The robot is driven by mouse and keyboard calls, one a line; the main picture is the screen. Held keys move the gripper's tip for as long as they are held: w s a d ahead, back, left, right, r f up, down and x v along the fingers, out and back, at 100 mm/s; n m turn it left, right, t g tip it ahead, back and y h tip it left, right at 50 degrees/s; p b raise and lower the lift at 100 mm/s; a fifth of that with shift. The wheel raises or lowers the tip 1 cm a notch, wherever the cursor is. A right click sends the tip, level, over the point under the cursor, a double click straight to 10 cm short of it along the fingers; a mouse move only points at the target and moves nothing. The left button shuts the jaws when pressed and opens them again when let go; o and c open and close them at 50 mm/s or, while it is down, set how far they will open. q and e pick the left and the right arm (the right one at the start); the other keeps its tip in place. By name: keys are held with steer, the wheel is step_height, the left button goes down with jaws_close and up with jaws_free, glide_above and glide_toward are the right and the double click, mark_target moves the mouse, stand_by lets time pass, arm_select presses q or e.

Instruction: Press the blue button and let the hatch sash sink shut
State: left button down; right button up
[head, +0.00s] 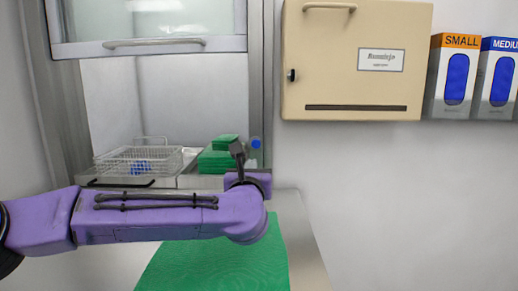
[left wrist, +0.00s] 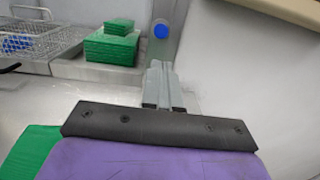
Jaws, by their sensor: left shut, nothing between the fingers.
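The blue button (head: 256,143) sits on the right post of the hatch frame. It also shows in the left wrist view (left wrist: 161,31), just beyond my fingertips. My left gripper (head: 238,148) is shut and empty, its fingers pointing at the post just left of and below the button in the head view. A small gap seems to remain, though contact is hard to judge. The hatch sash (head: 150,30), a glazed panel with a grey bar handle, is raised at the top of the opening. The opening below it is clear of my arm as far as I can see. My right gripper is out of view.
Inside the hatch stand a wire basket (head: 135,160) with blue items and a stack of green cloths (head: 215,158). A green mat (head: 215,262) lies on the near counter. A beige cabinet (head: 355,85) and glove boxes (head: 455,78) hang on the right wall.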

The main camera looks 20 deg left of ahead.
arm_select(q)
steer(key=s+r, duration=0.1)
steer(key=s, duration=0.1)
steer(key=p, duration=0.2)
glide_toward(256, 145)
steer(key=p+x, duration=0.6)
steer(key=shift+r, duration=0.15)
steer(key=shift+w+a, duration=0.15)
steer(key=shift+w, duration=0.3)
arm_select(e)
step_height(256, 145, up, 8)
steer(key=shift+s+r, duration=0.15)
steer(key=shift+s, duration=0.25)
arm_select(q)
steer(key=shift+s, duration=0.1)
